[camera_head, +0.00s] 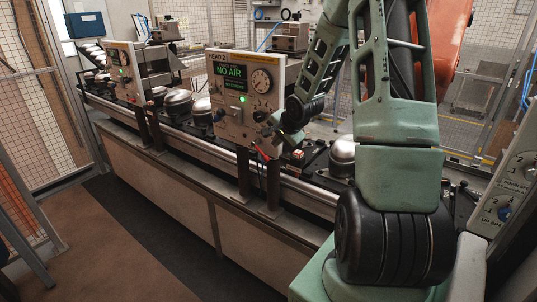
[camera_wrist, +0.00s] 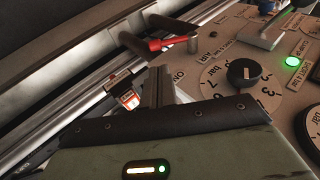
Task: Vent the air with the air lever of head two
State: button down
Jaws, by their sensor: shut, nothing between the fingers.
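The head two panel (camera_head: 237,122) stands mid-picture in the head view, with a green screen (camera_head: 231,73) reading "NO AIR" and a round gauge (camera_head: 262,81). The red air lever (camera_wrist: 167,43) shows in the wrist view at the panel's edge, near lettering that reads "AIR" and "ON". A bit of red also shows under my gripper in the head view (camera_head: 262,154). My gripper (camera_wrist: 160,84) is shut and empty, a little apart from the lever in the wrist view. In the head view my gripper (camera_head: 277,140) is at the panel's lower right and hides part of it.
A black knob (camera_wrist: 243,73) on a numbered dial and a lit green lamp (camera_wrist: 292,63) are on the panel. Dark posts (camera_head: 243,175) stand before the conveyor rail. A silver compressor (camera_head: 341,157) sits to the right. Another panel (camera_head: 123,70) stands farther left. The floor in front is clear.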

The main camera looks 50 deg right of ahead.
aim_at(261, 152)
jog(key=p+x, duration=0.2)
jog(key=x, duration=0.7)
jog(key=shift+f, duration=0.15)
